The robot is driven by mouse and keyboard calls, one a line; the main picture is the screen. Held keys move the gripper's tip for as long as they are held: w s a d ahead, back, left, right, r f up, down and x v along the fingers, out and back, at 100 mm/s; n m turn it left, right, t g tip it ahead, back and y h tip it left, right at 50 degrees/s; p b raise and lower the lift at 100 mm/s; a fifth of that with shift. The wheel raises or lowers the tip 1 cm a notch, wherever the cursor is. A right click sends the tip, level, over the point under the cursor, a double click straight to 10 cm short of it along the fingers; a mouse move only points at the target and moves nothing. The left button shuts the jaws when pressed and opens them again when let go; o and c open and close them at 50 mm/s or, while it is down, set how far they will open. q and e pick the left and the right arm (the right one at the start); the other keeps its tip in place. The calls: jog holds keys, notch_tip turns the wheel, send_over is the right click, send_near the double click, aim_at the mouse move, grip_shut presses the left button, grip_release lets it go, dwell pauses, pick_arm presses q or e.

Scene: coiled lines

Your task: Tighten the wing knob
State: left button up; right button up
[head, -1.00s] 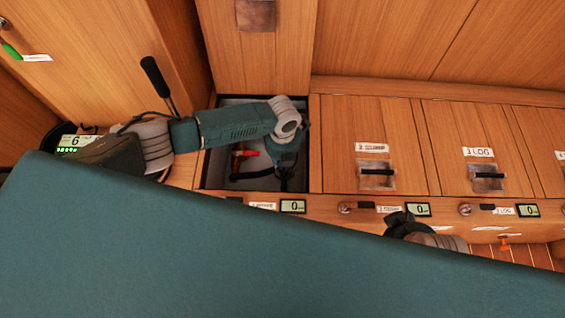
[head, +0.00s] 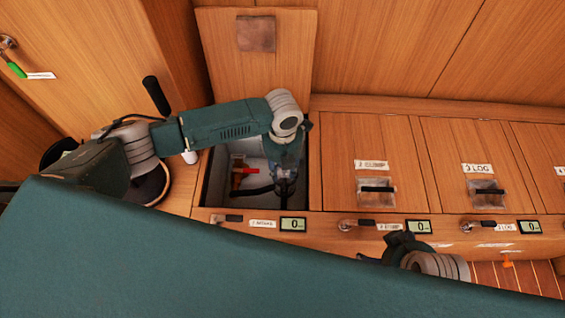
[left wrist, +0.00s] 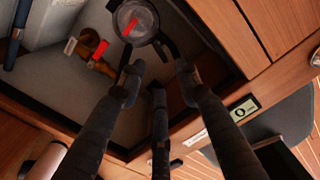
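My left gripper (head: 286,188) reaches down into an open compartment under a raised wooden lid. In the left wrist view its dark fingers (left wrist: 158,75) are spread apart with nothing seen between them. Just beyond the fingertips is a round, clear-topped fitting (left wrist: 146,12) with a red piece (left wrist: 130,27) on or under its top and dark curved parts beside it. I cannot tell which part is the wing knob. A brass valve with a red handle (left wrist: 103,67) sits to its left. My right gripper (head: 398,245) is at the lower right, partly hidden; its finger state is unclear.
The compartment's front rim (head: 250,210) and the raised lid (head: 255,75) bound the space around my left gripper. Closed wooden lids with latches (head: 377,190) lie to the right. Small displays (head: 293,224) and levers line the front. A teal surface covers the foreground.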

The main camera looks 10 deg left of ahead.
pick_arm(q)
jog(key=shift+r, duration=1.9)
